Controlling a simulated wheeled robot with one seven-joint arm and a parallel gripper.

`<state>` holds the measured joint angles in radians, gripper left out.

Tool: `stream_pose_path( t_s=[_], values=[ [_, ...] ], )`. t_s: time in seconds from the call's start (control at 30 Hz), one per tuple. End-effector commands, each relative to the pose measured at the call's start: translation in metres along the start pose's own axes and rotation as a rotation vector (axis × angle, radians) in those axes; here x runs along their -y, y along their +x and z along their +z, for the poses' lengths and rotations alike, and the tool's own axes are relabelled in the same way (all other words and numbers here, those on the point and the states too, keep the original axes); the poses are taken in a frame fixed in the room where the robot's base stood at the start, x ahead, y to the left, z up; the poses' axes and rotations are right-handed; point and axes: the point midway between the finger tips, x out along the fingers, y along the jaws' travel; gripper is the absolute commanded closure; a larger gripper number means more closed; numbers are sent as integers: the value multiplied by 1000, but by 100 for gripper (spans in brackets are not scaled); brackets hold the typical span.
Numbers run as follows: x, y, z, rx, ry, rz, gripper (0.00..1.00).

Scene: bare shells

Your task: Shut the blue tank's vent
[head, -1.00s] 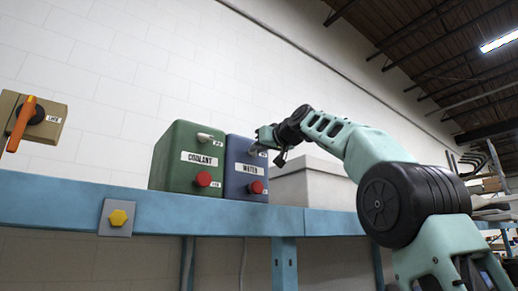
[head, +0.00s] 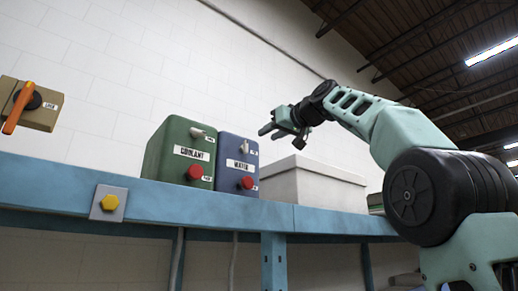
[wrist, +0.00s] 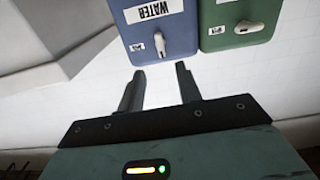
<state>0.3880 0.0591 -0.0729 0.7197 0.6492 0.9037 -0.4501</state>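The blue tank (head: 226,178), labelled WATER, stands on the shelf and also shows upside down in the wrist view (wrist: 140,12). Its pale vent lever (head: 244,147) is on the upper front. In the wrist view the lever (wrist: 160,46) lies upright in the picture, while the lever (wrist: 246,27) on the green tank (wrist: 222,12) lies crosswise. Small tags by the levers are too small to read. My gripper (head: 270,131) is to the right of the blue tank, apart from it. Its two fingers (wrist: 158,80) are spread with nothing between them.
The green COOLANT tank (head: 168,158) stands close left of the blue one. Each tank has a red knob (head: 247,183) low on its front. A grey lidded box (head: 318,185) stands right of the blue tank. An orange-handled switch (head: 20,108) is at far left. The blue shelf edge (head: 240,208) runs below.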

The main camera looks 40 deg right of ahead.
Motion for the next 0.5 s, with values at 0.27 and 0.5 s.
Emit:
stream_pose_path(
  t_s=[0.27,0.5],
  values=[
    [-1,-52,2,-1,-1,3,65],
    [0,-67,0,0,0,1,65]
  ],
)
